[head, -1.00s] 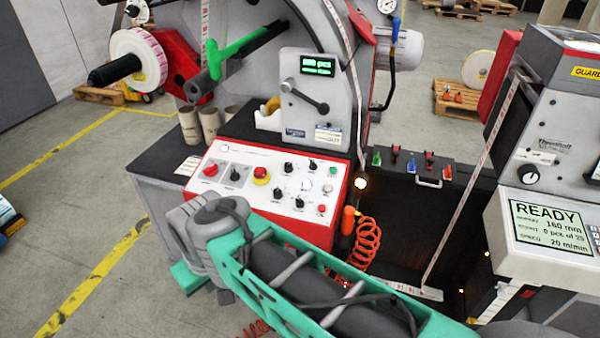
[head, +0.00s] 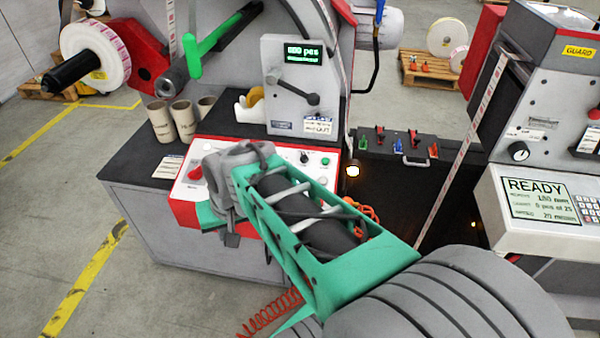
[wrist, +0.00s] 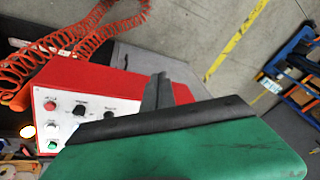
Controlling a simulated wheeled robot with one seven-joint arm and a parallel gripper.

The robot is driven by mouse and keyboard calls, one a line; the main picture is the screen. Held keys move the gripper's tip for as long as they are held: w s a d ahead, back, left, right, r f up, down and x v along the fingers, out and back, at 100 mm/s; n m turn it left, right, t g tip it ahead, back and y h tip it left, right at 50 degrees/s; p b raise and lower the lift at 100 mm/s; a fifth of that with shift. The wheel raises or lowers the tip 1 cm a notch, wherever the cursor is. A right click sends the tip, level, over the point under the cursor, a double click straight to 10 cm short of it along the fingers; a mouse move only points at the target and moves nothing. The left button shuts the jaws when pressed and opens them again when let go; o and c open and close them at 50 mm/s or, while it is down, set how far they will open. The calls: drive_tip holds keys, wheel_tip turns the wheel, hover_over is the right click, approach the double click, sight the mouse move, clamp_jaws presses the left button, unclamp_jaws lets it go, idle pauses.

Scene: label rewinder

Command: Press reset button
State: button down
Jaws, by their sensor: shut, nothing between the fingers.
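The red-framed control panel (head: 185,205) stands in the middle of the head view, and my arm covers most of its face. A red knob (head: 195,172), a black knob (head: 304,158) and a green button (head: 325,161) show around the arm. In the wrist view, a red button (wrist: 50,105), a white button (wrist: 52,128) and a green button (wrist: 52,145) line the panel's left end, with black knobs (wrist: 80,110) beside them. The labels are too small to tell which is reset. My gripper (wrist: 157,88) is shut and empty over the panel, right of those buttons. Contact cannot be told.
Paper cores (head: 160,122) stand left of the panel. A lever (head: 292,86) and display (head: 304,52) rise behind it. A coiled red hose (wrist: 75,45) lies beside the panel. A READY screen (head: 540,200) is at right. Open floor lies at left.

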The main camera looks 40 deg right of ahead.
drive_tip(key=w+d+r+m+t+y+p, duration=0.1)
drive_tip(key=w+d+m+p, duration=0.15)
drive_tip(key=d+m, duration=0.2)
drive_tip(key=w+d+r+m+t+p, duration=0.1)
drive_tip(key=w+d+m+p, duration=0.15)
drive_tip(key=d, duration=0.35)
drive_tip(key=d+r+m+t+p, duration=0.2)
drive_tip(key=d+m+t+p, duration=0.2)
drive_tip(key=d+m, duration=0.7)
drive_tip(key=d, duration=0.5)
drive_tip(key=shift+s+d+m+t, duration=0.3)
drive_tip(key=shift+d+t, duration=0.05)
drive_tip(key=shift+t, duration=0.05)
drive_tip(key=shift+f, duration=0.1)
drive_tip(key=f+b, duration=0.2)
drive_tip(key=d+f+b, duration=0.1)
drive_tip(key=f+b, duration=0.1)
drive_tip(key=f, duration=0.1)
drive_tip(key=w+f+b, duration=0.1)
drive_tip(key=f+b, duration=0.1)
drive_tip(key=shift+w+d+f+b, duration=0.1)
drive_tip(key=shift+d+f+b, duration=0.2)
drive_tip(key=shift+f+b, duration=0.1)
drive_tip(key=shift+w+d+f, duration=0.1)
drive_tip(key=shift+d+f, duration=0.05)
drive_tip(key=shift+f, duration=0.1)
drive_tip(key=shift+w+f, duration=0.1)
drive_tip(key=shift+f, duration=0.3)
